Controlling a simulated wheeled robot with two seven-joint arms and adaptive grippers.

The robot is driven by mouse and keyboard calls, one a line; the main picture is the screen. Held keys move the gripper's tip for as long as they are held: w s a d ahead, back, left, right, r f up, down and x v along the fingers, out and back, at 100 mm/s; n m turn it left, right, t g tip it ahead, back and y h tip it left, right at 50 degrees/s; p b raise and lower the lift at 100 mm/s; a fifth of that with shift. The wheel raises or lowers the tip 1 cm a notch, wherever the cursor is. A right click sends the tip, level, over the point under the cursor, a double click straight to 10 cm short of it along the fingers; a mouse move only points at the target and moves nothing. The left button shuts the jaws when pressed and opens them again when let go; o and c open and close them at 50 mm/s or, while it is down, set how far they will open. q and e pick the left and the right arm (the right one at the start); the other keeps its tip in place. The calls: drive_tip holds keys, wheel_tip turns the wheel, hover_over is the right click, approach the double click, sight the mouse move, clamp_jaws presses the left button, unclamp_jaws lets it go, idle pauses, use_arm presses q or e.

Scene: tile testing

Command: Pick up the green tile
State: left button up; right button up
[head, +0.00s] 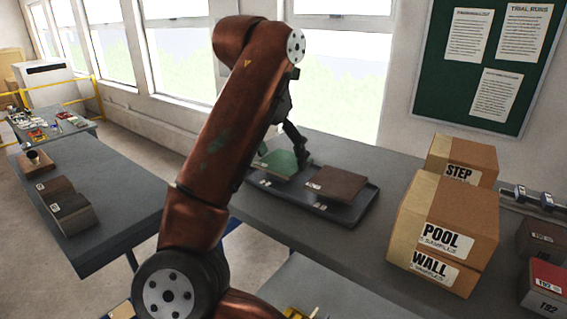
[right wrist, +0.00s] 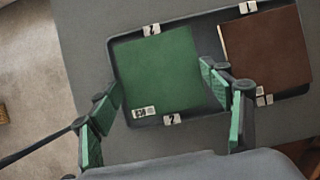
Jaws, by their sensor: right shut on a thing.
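The green tile (head: 279,163) lies in the left half of a dark tray (head: 345,212) on the grey table. In the right wrist view the green tile (right wrist: 160,70) is square with a small white label at its lower left corner. My right gripper (right wrist: 161,82) is shut on the green tile, with one finger at its left edge and one at its right. In the head view my right gripper (head: 297,150) is partly hidden behind my arm. I cannot tell if the tile is clear of the tray floor. My left gripper is not in view.
A brown tile (head: 336,184) lies in the tray's right half, close to my right finger. Cardboard boxes (head: 459,225) stand on the table to the right. Red and dark tiles (head: 548,278) are at the far right. Another table (head: 110,185) stands left, across a gap.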

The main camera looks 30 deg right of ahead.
drive_tip(key=c, duration=0.5)
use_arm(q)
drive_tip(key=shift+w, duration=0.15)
use_arm(e)
drive_tip(key=shift+c, duration=0.4)
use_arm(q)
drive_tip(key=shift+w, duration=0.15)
